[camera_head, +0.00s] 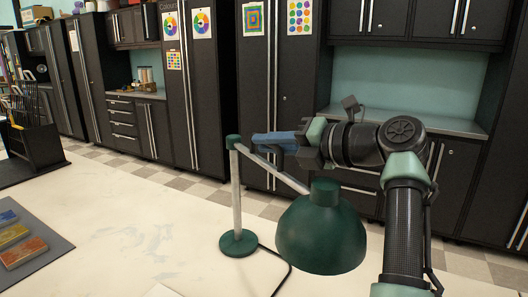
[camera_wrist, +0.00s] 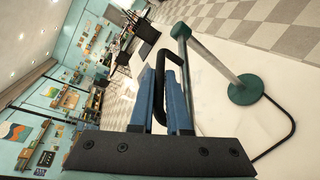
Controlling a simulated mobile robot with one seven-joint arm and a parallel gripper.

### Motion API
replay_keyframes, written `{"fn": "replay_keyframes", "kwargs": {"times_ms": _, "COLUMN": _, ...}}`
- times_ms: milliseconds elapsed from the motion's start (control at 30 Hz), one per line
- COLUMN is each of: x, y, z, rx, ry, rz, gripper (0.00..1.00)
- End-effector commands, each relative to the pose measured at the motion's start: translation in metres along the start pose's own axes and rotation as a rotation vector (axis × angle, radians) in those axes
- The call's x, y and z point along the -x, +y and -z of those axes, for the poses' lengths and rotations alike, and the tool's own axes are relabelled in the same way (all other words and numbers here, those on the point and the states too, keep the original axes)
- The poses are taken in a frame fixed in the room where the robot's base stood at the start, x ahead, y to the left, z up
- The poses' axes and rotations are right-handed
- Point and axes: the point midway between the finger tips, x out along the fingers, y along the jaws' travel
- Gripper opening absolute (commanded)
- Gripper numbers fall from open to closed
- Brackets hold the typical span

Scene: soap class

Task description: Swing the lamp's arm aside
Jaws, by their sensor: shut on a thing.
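The green desk lamp stands on the white table, its round base (camera_head: 239,243) flat and its pale post (camera_head: 236,195) upright. Its pale arm (camera_head: 292,182) runs from the green joint (camera_head: 233,141) atop the post toward the right and front. The green shade (camera_head: 320,238) hangs at the arm's end, over the table. My gripper (camera_head: 262,138), with blue fingers, reaches in from the right just above the arm. In the wrist view, the fingers (camera_wrist: 160,75) are closed around a black loop-shaped handle (camera_wrist: 156,55). The shade is not visible there; the post (camera_wrist: 212,60) and base (camera_wrist: 246,90) are.
A black cord (camera_head: 288,272) runs from the base across the white table (camera_head: 130,235). A grey mat (camera_head: 58,250) with coloured blocks (camera_head: 22,252) lies at the left. Dark cabinets (camera_head: 210,110) line the wall behind.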

Motion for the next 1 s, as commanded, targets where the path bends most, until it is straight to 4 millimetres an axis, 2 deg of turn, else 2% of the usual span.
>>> {"fn": "replay_keyframes", "kwargs": {"times_ms": 633, "x": 0.0007, "y": -0.0013, "z": -0.0030, "rx": 0.006, "ry": 0.019, "rz": -0.012, "gripper": 0.00}}
{"fn": "replay_keyframes", "kwargs": {"times_ms": 667, "x": 0.0006, "y": -0.0012, "z": -0.0031, "rx": 0.006, "ry": 0.018, "rz": -0.012, "gripper": 0.18}}
{"fn": "replay_keyframes", "kwargs": {"times_ms": 800, "x": 0.0006, "y": -0.0012, "z": -0.0030, "rx": 0.006, "ry": 0.019, "rz": -0.012, "gripper": 0.44}}
{"fn": "replay_keyframes", "kwargs": {"times_ms": 1000, "x": 0.0006, "y": -0.0014, "z": -0.0029, "rx": 0.006, "ry": 0.019, "rz": -0.012, "gripper": 0.45}}
